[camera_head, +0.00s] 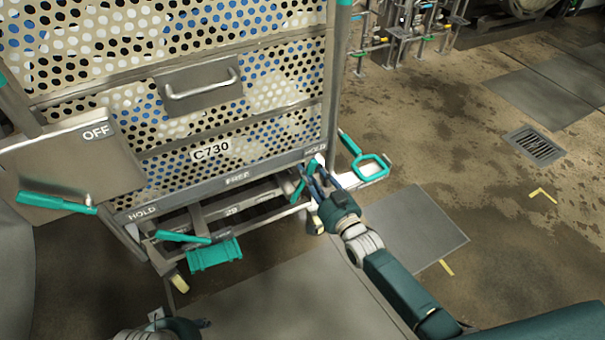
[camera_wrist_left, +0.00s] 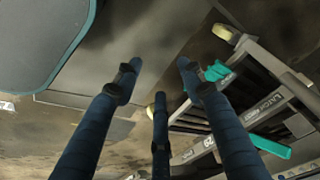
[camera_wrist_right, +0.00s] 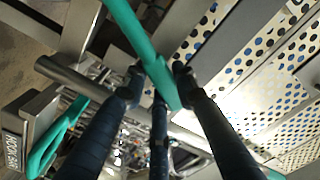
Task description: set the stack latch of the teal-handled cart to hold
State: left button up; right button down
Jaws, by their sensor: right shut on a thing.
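The cart's perforated stack (camera_head: 205,85), marked C730, stands at the left of the head view. Its lower rail (camera_head: 238,180) reads HOLD, FREE, HOLD from left to right. My right gripper (camera_head: 313,186) is at the right HOLD end, shut on a teal lever (camera_head: 299,186). In the right wrist view the teal lever (camera_wrist_right: 143,42) runs down between the fingers (camera_wrist_right: 158,84). My left gripper is mostly cut off at the bottom of the head view. In the left wrist view its fingers (camera_wrist_left: 160,75) are spread and empty.
A teal loop handle (camera_head: 368,165) is just right of my right gripper. Another teal lever (camera_head: 182,237) and a teal pedal (camera_head: 215,255) are at the cart's lower left. An OFF plate (camera_head: 75,165) juts out left. Open floor with a drain (camera_head: 535,146) lies right.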

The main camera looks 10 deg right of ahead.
pick_arm(q)
jog(key=b+v, duration=0.1)
jog(key=v, duration=0.3)
jog(key=shift+a+r, duration=0.1)
jog(key=shift+r, duration=0.05)
pick_arm(e)
jog(key=d+f+m, duration=0.1)
jog(key=d+m, duration=0.1)
jog(key=shift+w+f+m, duration=0.35)
jog(key=shift+m, duration=0.05)
jog(key=c, duration=1.3)
grip_release()
jog(key=shift+d, duration=0.1)
jog(key=shift+c, duration=0.2)
jog(key=v, duration=1.2)
